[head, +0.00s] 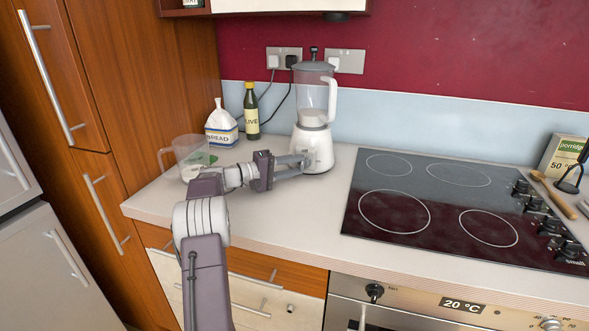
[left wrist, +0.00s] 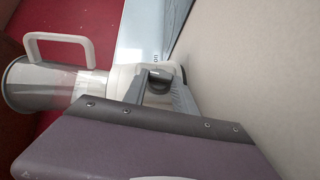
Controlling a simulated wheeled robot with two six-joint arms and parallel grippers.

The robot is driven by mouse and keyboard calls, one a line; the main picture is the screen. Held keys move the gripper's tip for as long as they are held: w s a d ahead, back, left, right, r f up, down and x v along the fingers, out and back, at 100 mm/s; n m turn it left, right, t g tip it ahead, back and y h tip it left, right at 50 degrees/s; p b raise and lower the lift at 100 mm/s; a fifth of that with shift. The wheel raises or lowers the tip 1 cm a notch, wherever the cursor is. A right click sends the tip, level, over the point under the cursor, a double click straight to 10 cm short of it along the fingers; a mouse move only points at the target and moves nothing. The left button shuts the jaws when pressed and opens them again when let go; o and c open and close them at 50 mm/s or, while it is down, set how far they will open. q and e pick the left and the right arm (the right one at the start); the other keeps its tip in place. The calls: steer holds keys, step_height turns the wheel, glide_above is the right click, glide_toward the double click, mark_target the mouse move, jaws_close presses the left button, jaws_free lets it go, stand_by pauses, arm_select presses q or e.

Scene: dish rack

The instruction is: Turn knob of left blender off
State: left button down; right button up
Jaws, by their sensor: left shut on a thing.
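One blender (head: 314,118) with a white base, clear jug and grey lid stands upright at the back of the counter, left of the hob. My left gripper (head: 304,164) reaches to the front of its base and is shut on the knob there. In the left wrist view the blender (left wrist: 60,82) lies sideways in the picture. Its dark grey knob (left wrist: 158,80) sits between my left gripper's fingers (left wrist: 157,88), with the letters "on" beside it. The knob is hidden by the fingers in the head view. My right gripper is not in view.
A clear measuring jug (head: 190,153), a bread bag (head: 221,127) and an olive oil bottle (head: 251,112) stand left of the blender. The black hob (head: 440,205) lies to the right. Wall sockets (head: 347,61) are behind. The counter front (head: 270,222) is clear.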

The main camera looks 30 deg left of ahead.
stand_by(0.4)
arm_select(q)
steer(key=c, duration=1)
jaws_free()
steer(key=v, duration=0.9)
steer(key=shift+p, duration=0.3)
steer(key=shift+f, duration=0.15)
